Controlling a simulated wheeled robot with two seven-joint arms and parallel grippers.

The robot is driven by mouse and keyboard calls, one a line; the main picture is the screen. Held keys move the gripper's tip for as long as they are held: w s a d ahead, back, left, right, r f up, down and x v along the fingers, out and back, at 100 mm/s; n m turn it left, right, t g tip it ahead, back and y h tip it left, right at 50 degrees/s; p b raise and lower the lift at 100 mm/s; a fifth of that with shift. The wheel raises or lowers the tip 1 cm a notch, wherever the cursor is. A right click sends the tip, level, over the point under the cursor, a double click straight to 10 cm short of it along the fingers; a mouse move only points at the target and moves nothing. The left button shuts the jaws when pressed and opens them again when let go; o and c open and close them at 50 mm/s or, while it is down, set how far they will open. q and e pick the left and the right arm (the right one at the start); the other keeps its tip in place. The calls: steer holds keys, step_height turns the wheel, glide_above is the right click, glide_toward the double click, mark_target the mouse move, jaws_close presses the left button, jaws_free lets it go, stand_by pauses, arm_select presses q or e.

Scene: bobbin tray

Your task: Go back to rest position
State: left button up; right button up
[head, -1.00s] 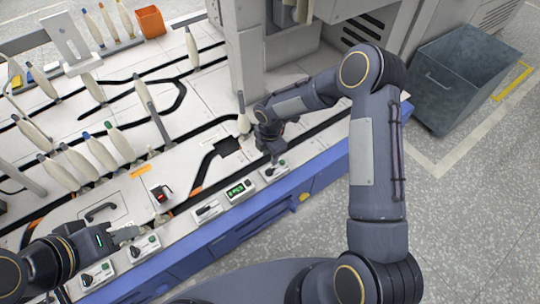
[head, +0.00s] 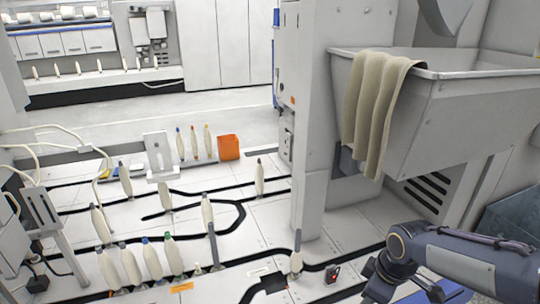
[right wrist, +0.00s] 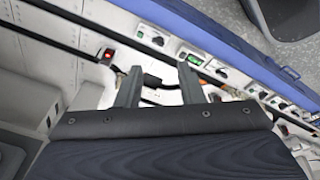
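My right arm shows at the lower right of the head view, with its gripper end cut off by the bottom edge. In the right wrist view my right gripper (right wrist: 160,88) has its two fingers apart with nothing between them, above the white work surface. My left gripper is in neither current view.
An orange bin (head: 229,147) stands at the table's back. A beige cloth (head: 372,110) hangs over the rim of a grey hopper (head: 455,120) on the right. A red switch (head: 332,273) sits near my right arm. In the right wrist view, small control boxes (right wrist: 190,56) line the blue edge (right wrist: 215,35).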

steer(key=s+a+r+m+t+y, duration=0.1)
steer(key=s+r+m+t, duration=0.15)
steer(key=s+m, duration=0.5)
steer(key=s+a+r+m+t+y, duration=0.1)
steer(key=s+r+m+y, duration=0.2)
steer(key=s, duration=0.7)
step_height(320, 180, up, 28)
steer(key=m+h+p, duration=0.1)
steer(key=p, duration=2.7)
steer(key=shift+r, duration=0.2)
steer(key=shift+m, duration=0.25)
